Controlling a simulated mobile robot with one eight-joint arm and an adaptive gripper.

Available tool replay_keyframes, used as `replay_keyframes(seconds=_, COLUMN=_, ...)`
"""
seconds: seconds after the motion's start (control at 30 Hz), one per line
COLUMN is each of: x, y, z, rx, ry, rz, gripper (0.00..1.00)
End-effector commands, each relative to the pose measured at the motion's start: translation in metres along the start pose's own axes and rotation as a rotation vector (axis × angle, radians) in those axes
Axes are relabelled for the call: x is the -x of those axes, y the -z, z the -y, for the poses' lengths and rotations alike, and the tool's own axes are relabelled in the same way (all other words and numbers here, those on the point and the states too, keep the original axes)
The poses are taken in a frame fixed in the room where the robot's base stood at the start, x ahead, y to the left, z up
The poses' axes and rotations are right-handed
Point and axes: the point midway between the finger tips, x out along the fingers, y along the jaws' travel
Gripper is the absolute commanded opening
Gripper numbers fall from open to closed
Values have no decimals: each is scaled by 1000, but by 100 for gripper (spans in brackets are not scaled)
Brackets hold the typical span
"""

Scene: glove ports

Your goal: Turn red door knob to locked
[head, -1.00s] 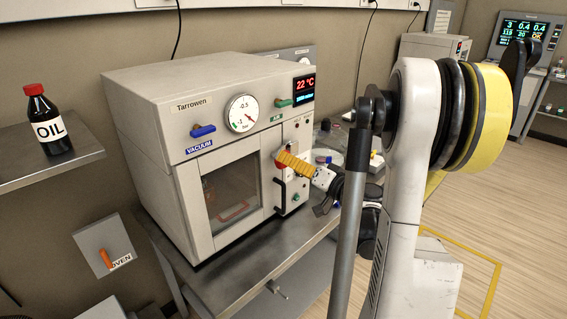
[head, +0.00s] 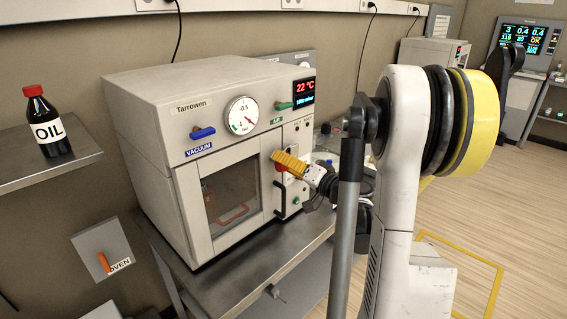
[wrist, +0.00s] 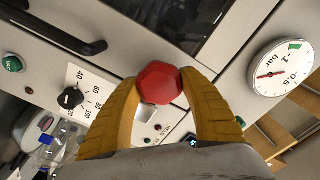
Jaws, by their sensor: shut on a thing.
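The red door knob (wrist: 159,83) is on the front of the white Tarrowen vacuum oven (head: 150,120). In the wrist view it sits between the two yellow fingers of my gripper (wrist: 160,90), touching both. My gripper (head: 283,163) is shut on the knob. In the head view only a bit of red shows beside the yellow fingers, so the knob's angle is hard to read. The oven door (head: 232,192) with its dark window appears closed. The black door handle (head: 279,198) is just below my gripper.
Blue (head: 202,133) and green (head: 280,106) valve levers and a pressure gauge (head: 241,115) are above the door. A black dial (wrist: 70,97) is near the knob. An oil bottle (head: 46,122) stands on the left shelf. Lab items crowd the bench right of the oven.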

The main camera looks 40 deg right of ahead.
Motion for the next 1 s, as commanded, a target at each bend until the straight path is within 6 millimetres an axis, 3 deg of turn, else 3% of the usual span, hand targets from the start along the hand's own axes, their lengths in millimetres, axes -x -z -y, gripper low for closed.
replay_keyframes(seconds=0.23, x=0, y=0, z=-1, rx=-236, ry=-3, rz=3, gripper=9)
replay_keyframes(seconds=0.57, x=0, y=0, z=-1, rx=-265, ry=-3, rz=4, gripper=9)
replay_keyframes(seconds=0.6, x=0, y=0, z=-1, rx=-265, ry=-3, rz=4, gripper=59)
replay_keyframes(seconds=0.67, x=0, y=0, z=-1, rx=-264, ry=-4, rz=4, gripper=73)
replay_keyframes(seconds=1.0, x=3, y=0, z=-1, rx=-263, ry=-4, rz=3, gripper=73)
